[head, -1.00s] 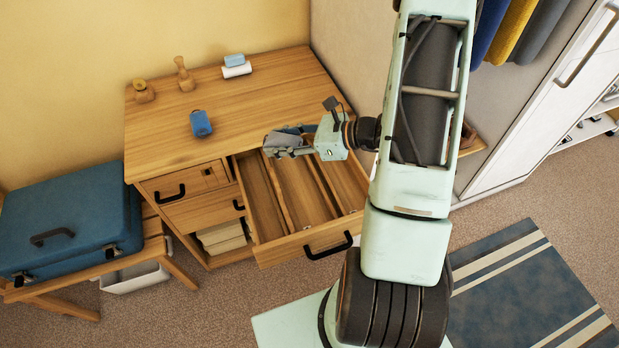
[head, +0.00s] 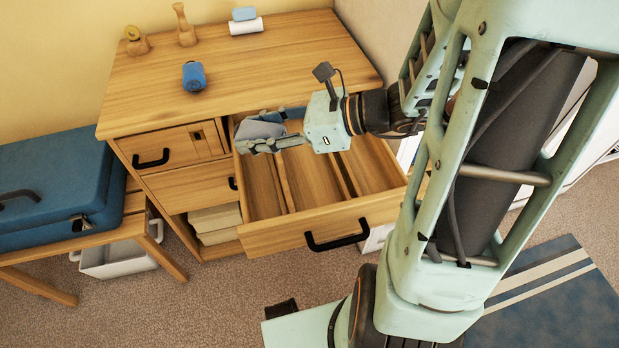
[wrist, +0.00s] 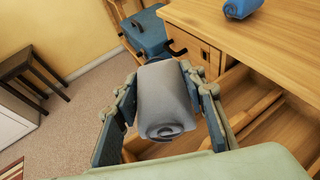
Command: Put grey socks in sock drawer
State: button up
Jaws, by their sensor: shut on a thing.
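The rolled grey socks (head: 260,127) are held between the fingers of my gripper (head: 268,136), which is shut on them. The roll of grey socks also shows in the wrist view (wrist: 167,98), with a finger on each side. My gripper is above the left part of the open drawer (head: 318,234). The drawer is pulled out of the wooden dresser and has lengthwise dividers (head: 283,180). The drawer compartments that I can see look empty. Part of its back is hidden by my gripper and arm.
A blue roll (head: 194,76) lies on the dresser top (head: 290,62). Wooden pieces (head: 184,26) and a white and blue roll (head: 246,24) stand behind it. A blue suitcase (head: 50,178) rests on a bench to the left. A striped rug (head: 560,300) lies at lower right.

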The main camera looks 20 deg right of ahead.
jog(key=s+a+f+b, duration=0.2)
jog(key=s+f+b, duration=0.1)
jog(key=b, duration=0.3)
send_over(313, 188)
jog(key=shift+n+g, duration=0.3)
jog(key=shift+f, duration=6.35)
jog(key=shift+f+b, duration=0.35)
jog(key=shift+f, duration=0.25)
jog(key=o, duration=1)
jog(key=shift+c, duration=0.2)
jog(key=shift+r, duration=0.1)
